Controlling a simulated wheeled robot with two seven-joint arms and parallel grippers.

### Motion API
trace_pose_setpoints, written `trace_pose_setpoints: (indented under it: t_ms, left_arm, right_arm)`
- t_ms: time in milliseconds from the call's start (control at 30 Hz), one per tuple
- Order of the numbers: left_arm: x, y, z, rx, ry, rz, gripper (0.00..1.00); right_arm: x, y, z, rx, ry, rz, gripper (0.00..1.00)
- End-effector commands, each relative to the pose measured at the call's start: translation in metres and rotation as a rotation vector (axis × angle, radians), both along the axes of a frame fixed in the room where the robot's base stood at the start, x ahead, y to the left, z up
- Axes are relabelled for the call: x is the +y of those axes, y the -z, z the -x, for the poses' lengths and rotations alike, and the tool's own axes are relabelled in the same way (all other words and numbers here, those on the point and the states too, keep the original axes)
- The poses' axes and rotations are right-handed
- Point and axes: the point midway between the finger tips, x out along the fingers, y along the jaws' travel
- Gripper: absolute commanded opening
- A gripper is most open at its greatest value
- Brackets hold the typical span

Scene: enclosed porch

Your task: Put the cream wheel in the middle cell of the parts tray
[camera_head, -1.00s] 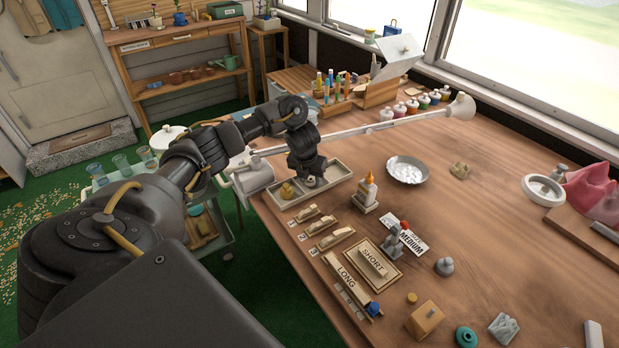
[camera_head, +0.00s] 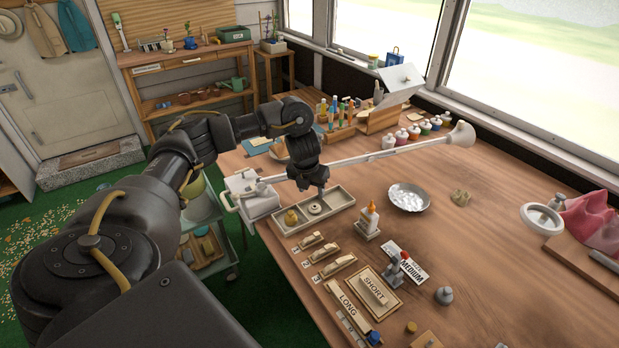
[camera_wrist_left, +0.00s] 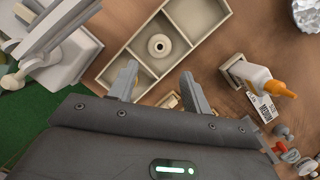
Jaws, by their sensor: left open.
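The cream wheel (camera_head: 315,208) lies flat in the middle cell of the parts tray (camera_head: 340,206), apart from the cell walls. It also shows in the left wrist view (camera_wrist_left: 158,46), with its centre hole visible, in the middle cell of the tray (camera_wrist_left: 203,17). My left gripper (camera_head: 313,192) is above the tray, apart from the wheel. In the left wrist view my left gripper (camera_wrist_left: 160,88) has its fingers spread with nothing between them. My right gripper is not in view.
A yellow knob-like piece (camera_head: 291,217) sits in the tray's left cell. The far right cell looks empty. A glue bottle (camera_head: 370,219) stands right of the tray. A metal dish (camera_head: 409,197) stands farther right, with bare table around.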

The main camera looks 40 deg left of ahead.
Motion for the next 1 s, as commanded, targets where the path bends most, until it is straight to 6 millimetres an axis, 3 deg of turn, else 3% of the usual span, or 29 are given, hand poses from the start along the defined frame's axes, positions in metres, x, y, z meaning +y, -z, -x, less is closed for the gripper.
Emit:
trace_pose_setpoints:
  t_ms: [33, 233, 1000]
  left_arm:
    - [0.001, -0.011, 0.002, -0.002, 0.001, -0.003, 0.49]
    - [-0.002, -0.024, 0.006, -0.001, 0.001, -0.001, 0.49]
    - [-0.005, -0.025, 0.005, 0.001, 0.005, -0.001, 0.49]
  right_arm:
    - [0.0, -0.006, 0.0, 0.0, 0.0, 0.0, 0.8]
    - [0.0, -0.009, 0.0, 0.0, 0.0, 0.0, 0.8]
    - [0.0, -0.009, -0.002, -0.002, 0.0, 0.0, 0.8]
